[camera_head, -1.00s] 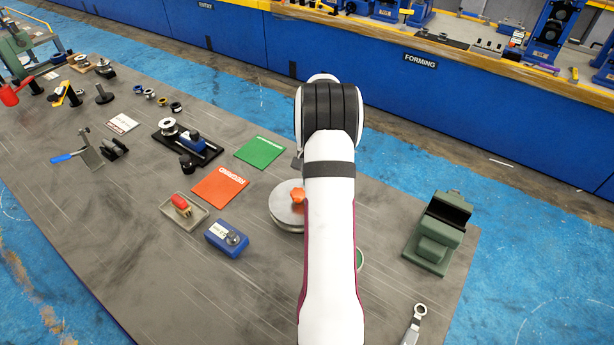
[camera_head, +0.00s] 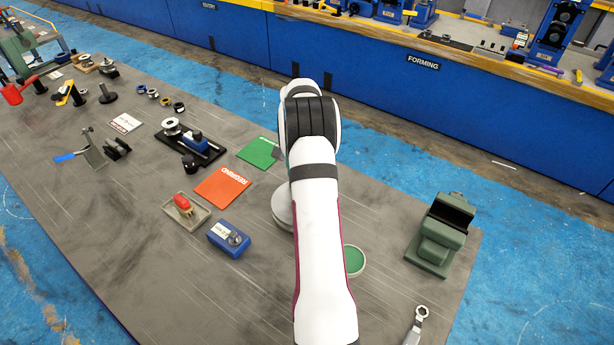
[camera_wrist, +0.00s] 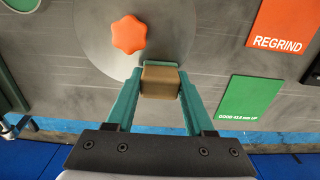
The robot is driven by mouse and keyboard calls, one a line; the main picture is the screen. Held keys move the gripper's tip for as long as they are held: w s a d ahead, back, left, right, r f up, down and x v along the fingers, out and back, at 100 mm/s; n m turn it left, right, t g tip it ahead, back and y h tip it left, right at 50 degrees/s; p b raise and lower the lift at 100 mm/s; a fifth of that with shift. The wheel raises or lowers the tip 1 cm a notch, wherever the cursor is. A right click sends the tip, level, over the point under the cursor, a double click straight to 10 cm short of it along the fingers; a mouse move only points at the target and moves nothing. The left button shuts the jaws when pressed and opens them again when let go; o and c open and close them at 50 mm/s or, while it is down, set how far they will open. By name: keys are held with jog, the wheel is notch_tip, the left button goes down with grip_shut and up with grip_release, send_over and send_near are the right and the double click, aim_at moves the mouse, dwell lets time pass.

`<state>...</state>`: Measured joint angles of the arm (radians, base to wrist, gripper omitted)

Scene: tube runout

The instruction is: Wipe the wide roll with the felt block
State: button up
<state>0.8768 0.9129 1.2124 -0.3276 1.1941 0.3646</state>
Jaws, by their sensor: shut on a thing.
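My gripper (camera_wrist: 159,78) is shut on a tan-brown block (camera_wrist: 160,88), which looks like the felt block. The block sits between the two teal fingers, in front of a round grey metal disc (camera_wrist: 95,45) with an orange star knob (camera_wrist: 130,34). I cannot tell whether the block touches anything below. In the head view my arm hides the gripper and block. I cannot pick out the wide roll for certain; a pale metal roll (camera_head: 171,127) stands on a black fixture (camera_head: 205,155) left of the arm.
An orange REGRIND card (camera_head: 222,186) and a green card (camera_head: 259,152) lie left of the arm. A red-handled tool in a tray (camera_head: 185,211) and a blue block (camera_head: 229,239) are nearer. A green-lined dish (camera_head: 354,260) and a green stand (camera_head: 440,237) are to the right.

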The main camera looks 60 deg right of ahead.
jog(key=shift+r, duration=4.05)
jog(key=w+a+r+n, duration=0.2)
jog(key=w+a, duration=0.1)
jog(key=a, duration=0.2)
jog(key=w+a+r+n, duration=0.2)
jog(key=a+r+n, duration=0.1)
jog(key=a, duration=0.3)
jog(key=s+a+r+n, duration=0.1)
jog(key=a+n, duration=0.3)
jog(key=a, duration=0.5)
jog(key=s+a+r+n, duration=0.1)
jog(key=a+r+n, duration=0.3)
jog(key=a, duration=0.6)
jog(key=s+a+r+n, duration=0.1)
jog(key=a+r+n, duration=0.2)
jog(key=a, duration=0.6)
jog(key=shift+a+r+n, duration=0.15)
jog(key=shift+n, duration=0.85)
jog(key=shift+s, duration=0.1)
